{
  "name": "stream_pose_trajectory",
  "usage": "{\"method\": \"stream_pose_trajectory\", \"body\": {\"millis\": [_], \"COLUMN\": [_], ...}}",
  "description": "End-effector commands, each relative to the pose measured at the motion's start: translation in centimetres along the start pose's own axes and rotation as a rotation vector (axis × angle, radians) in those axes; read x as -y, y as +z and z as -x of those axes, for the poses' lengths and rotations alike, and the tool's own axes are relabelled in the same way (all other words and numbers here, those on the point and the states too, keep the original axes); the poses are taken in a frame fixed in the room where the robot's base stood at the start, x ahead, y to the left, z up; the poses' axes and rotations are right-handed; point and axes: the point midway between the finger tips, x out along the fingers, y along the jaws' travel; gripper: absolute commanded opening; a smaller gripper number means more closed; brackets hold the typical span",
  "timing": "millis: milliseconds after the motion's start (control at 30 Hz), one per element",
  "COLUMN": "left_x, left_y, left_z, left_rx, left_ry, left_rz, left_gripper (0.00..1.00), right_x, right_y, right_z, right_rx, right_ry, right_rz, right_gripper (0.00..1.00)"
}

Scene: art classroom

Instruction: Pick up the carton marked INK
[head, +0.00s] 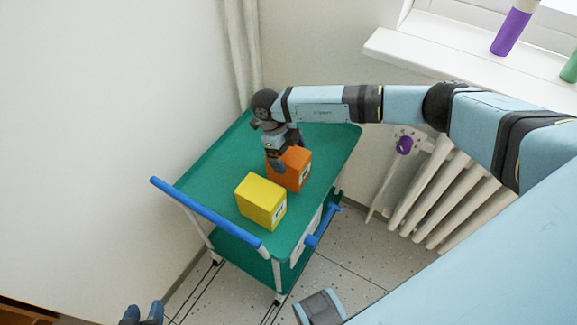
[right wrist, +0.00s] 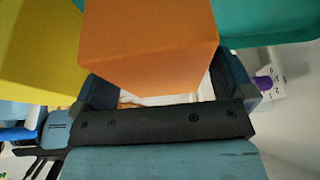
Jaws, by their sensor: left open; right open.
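An orange carton (head: 292,168) stands on the green top of a trolley (head: 215,165). A yellow carton (head: 260,200) stands just in front of it to the left. Each has a small white label on its right side, too small to read, so I cannot tell which says INK. My right gripper (head: 283,153) is open and points down at the orange carton. In the right wrist view the orange carton (right wrist: 150,40) lies between the spread fingers, and the yellow carton (right wrist: 40,50) is at left. My left gripper (head: 142,314) is at the bottom edge, mostly cut off, open and away from the cartons.
The trolley has a blue handle (head: 207,217) at its near left end and a lower shelf. A wall stands close on its left. A radiator (head: 440,195) and a window sill (head: 470,65) with a purple bottle (head: 511,32) are at right. The trolley's far left top is clear.

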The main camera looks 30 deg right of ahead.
Motion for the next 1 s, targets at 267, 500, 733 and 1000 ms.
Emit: {"method": "stream_pose_trajectory", "body": {"millis": [267, 500, 733, 1000], "left_x": [-0.05, -0.03, -0.01, 0.01], "left_y": [-0.13, -0.04, 0.05, 0.02], "left_z": [0.04, -0.02, -0.08, -0.07], "left_rx": [-0.002, -0.002, -0.003, -0.003], "left_ry": [0.001, 0.001, 0.001, 0.000], "left_rz": [0.000, 0.000, 0.000, -0.001], "left_gripper": [0.43, 0.43, 0.43, 0.43], "right_x": [0.03, 0.02, 0.03, 0.02], "right_y": [0.01, 0.11, 0.22, 0.21], "right_z": [-0.03, -0.24, -0.48, -0.47], "right_rx": [0.001, 0.001, 0.002, 0.002], "right_ry": [-0.001, 0.000, 0.000, 0.000], "right_rz": [0.000, 0.000, 0.000, 0.000], "right_gripper": [1.00, 1.00, 1.00, 0.93]}}
